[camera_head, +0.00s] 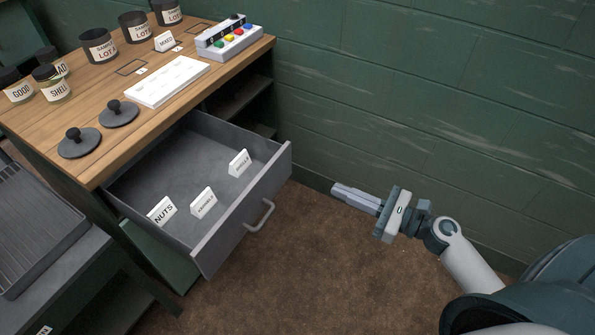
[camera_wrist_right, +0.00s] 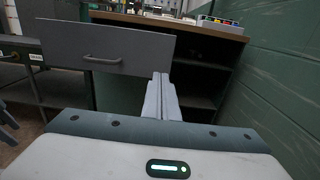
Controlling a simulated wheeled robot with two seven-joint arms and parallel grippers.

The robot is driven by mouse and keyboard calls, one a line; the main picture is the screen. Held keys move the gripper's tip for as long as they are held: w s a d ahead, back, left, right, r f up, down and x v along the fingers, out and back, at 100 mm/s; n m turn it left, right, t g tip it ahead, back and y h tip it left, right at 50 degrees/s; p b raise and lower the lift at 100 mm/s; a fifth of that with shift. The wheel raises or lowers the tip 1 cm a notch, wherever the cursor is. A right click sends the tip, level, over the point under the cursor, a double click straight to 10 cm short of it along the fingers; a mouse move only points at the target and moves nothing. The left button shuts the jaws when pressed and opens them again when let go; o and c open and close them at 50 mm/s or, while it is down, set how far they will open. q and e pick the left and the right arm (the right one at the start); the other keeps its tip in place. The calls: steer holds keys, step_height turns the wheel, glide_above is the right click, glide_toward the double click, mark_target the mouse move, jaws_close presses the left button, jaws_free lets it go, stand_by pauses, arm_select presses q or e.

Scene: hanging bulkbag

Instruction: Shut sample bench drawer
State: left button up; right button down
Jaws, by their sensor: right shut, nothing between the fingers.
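The sample bench (camera_head: 115,118) has a wooden top and stands at the left against the green wall. Its grey drawer (camera_head: 245,217) is pulled well open, with a bar handle (camera_head: 260,215) on its front. Inside the drawer are label cards, one reading NUTS (camera_head: 162,210). My right gripper (camera_head: 334,188) is shut and empty, to the right of the drawer front and apart from it. In the right wrist view the shut fingers (camera_wrist_right: 160,78) point toward the bench, and the drawer front (camera_wrist_right: 105,47) is ahead and to the left, with its handle (camera_wrist_right: 102,60) visible. My left gripper is not in view.
On the bench top are dark sample pots (camera_head: 99,46), labelled jars (camera_head: 52,84), two black lids (camera_head: 79,142), a white tray (camera_head: 168,82) and a box with coloured buttons (camera_head: 229,37). A grey tray (camera_head: 30,225) is at lower left. The brown floor (camera_head: 300,270) before the drawer is clear.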

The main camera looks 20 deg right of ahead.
steer(key=p, duration=0.2)
glide_toward(285, 167)
steer(key=x, duration=0.5)
steer(key=shift+w+d, duration=0.1)
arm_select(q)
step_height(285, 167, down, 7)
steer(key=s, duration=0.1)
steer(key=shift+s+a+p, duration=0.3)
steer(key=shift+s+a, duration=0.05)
arm_select(e)
steer(key=shift+x, duration=0.75)
steer(key=shift+f, duration=0.1)
